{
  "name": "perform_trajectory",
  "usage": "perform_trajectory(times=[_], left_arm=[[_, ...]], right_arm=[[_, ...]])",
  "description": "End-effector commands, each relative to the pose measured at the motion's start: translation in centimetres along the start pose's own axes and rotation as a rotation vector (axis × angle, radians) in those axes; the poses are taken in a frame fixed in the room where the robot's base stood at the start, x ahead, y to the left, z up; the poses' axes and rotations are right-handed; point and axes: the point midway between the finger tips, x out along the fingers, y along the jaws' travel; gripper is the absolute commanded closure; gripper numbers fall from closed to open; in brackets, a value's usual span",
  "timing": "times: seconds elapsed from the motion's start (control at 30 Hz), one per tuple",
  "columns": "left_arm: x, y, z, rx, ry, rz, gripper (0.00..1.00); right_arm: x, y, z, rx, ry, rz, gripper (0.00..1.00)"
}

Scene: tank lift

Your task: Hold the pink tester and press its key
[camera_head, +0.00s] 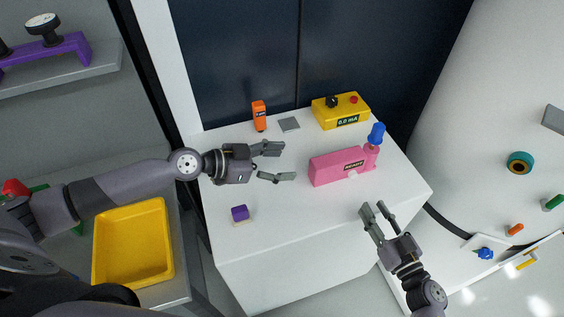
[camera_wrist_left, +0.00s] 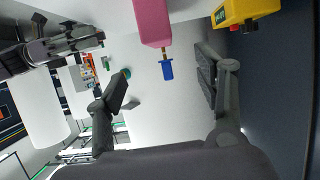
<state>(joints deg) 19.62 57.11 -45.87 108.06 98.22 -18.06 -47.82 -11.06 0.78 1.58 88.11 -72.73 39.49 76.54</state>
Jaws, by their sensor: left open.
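The pink tester (camera_head: 335,168) lies on the white cabinet top, with a "READY" label on it. A blue piece (camera_head: 376,133) stands up at its right end; I cannot tell whether this is the key. My left gripper (camera_head: 276,163) is open and empty, left of the tester, its fingers pointing towards it. In the left wrist view the tester (camera_wrist_left: 152,20) is at the top, its blue piece (camera_wrist_left: 167,70) between the spread fingers (camera_wrist_left: 165,88) in the picture. My right gripper (camera_head: 372,206) is open and empty, below and right of the tester, apart from it.
A yellow meter box (camera_head: 341,116) reading "0.0 mA" stands behind the tester. An orange device (camera_head: 259,116) and a grey plate (camera_head: 289,125) are at the back. A purple block (camera_head: 240,213) sits at the front left. A yellow bin (camera_head: 133,243) is further left. The front middle is clear.

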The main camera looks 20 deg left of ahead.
Motion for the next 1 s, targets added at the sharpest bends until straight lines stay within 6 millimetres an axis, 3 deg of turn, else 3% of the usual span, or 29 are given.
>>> perform_trajectory(times=[0.13, 0.27, 0.8, 1.0], left_arm=[[0.6, 0.1, 0.5, 0.018, -0.016, 0.012, 0.37], [2.4, 0.1, 0.5, 0.019, -0.015, 0.013, 0.37], [13.1, 0.3, 0.6, 0.016, -0.015, 0.011, 0.37], [16.0, 0.3, 0.7, 0.015, -0.015, 0.011, 0.37]], right_arm=[[0.0, 0.0, 0.0, 0.000, 0.000, 0.000, 0.67], [0.0, 0.0, 0.0, 0.000, 0.000, 0.000, 0.67], [0.0, 0.0, 0.0, 0.000, 0.000, 0.000, 0.67], [0.0, 0.0, 0.0, 0.000, 0.000, 0.000, 0.67]])
